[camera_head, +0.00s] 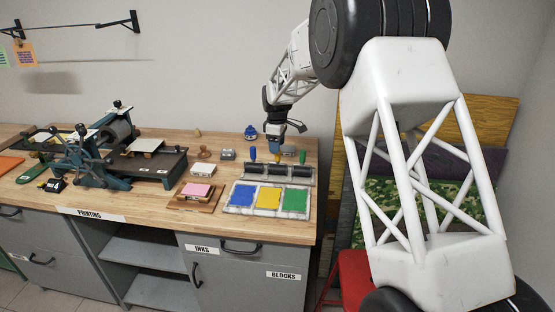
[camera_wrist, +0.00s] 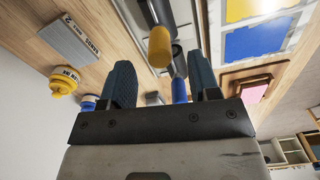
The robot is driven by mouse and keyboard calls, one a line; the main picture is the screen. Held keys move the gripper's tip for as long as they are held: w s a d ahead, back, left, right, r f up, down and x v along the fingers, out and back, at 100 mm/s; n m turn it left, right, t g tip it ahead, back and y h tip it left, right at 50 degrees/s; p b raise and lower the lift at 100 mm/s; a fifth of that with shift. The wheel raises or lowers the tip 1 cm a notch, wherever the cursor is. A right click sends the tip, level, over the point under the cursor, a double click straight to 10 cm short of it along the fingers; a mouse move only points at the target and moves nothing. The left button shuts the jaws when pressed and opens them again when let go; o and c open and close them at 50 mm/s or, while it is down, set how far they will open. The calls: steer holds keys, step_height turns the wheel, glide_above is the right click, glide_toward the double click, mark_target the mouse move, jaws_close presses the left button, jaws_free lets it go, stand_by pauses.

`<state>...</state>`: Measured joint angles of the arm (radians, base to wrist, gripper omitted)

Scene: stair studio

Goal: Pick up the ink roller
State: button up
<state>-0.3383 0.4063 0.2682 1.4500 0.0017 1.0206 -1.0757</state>
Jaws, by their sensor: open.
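The ink rollers lie in a row behind the ink slabs, with dark cylinders (camera_head: 276,171) and coloured handles. In the head view the handles are blue (camera_head: 253,153), yellow (camera_head: 278,157) and green (camera_head: 302,157). My gripper (camera_head: 275,145) is just above and behind this row, pointing down. In the wrist view my gripper (camera_wrist: 160,65) is open, its two dark blue fingers apart. The yellow handle (camera_wrist: 160,45) and the blue handle (camera_wrist: 179,90) show in the gap between them. Nothing is clearly held. The green handle is not visible there.
An ink tray (camera_head: 228,207) with blue, yellow and green slabs lies in front of the rollers. A pink block on a wooden board (camera_head: 182,204) and a printing press (camera_head: 95,150) stand to the left. Ink jars (camera_wrist: 63,82) stand nearby. Bare bench shows at the front.

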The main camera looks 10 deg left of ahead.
mark_target(277, 160)
steer(key=shift+f, duration=0.45)
steer(key=shift+f, duration=0.1)
steer(key=shift+d+f, duration=0.1)
steer(key=shift+f, duration=2.4)
jaws_close()
steer(key=shift+r, duration=0.15)
